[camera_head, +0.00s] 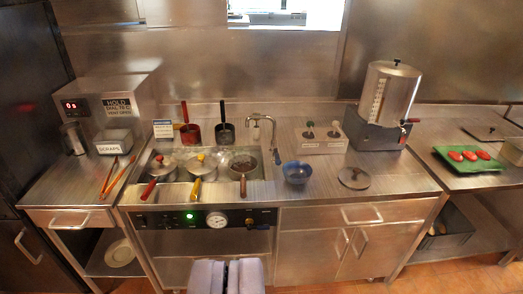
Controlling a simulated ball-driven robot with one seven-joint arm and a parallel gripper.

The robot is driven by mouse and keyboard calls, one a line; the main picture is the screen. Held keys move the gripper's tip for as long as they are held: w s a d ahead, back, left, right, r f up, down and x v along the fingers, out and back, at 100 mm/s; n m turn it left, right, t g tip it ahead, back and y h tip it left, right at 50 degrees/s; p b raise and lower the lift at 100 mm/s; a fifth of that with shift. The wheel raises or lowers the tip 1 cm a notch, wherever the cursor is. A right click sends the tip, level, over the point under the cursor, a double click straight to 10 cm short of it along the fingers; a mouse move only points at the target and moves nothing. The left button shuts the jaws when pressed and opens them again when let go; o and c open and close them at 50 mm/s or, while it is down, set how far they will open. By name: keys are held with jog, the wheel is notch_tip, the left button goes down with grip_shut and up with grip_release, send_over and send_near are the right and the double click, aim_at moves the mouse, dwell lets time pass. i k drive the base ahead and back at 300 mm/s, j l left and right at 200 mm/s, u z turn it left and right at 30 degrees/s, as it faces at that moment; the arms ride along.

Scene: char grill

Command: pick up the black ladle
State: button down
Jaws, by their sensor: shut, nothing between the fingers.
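The black ladle (224,133) stands at the back of the counter with its handle pointing up. It is to the right of a similar red ladle (190,133), with a small gap between them. My gripper (227,264) is at the bottom middle of the view, in front of the counter and well short of the ladle. Its two grey fingers are together with nothing between them.
Several pots with coloured handles, one a pot with a yellow handle (198,168), sit in front of the ladles. A tap (262,130), a blue bowl (297,172) and a round lid (354,178) are to the right. Red tongs (112,175) lie left.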

aim_at(221, 102)
jog(key=i+j, duration=0.2)
jog(key=i, duration=0.3)
jog(key=i+j, duration=0.2)
jog(key=i, duration=0.25)
jog(key=i+j, duration=0.15)
jog(key=i, duration=0.35)
jog(key=i+j, duration=0.2)
jog(key=i, duration=0.3)
jog(key=i+j, duration=0.2)
jog(key=i, duration=0.25)
jog(key=i+j, duration=0.2)
jog(key=i, duration=0.3)
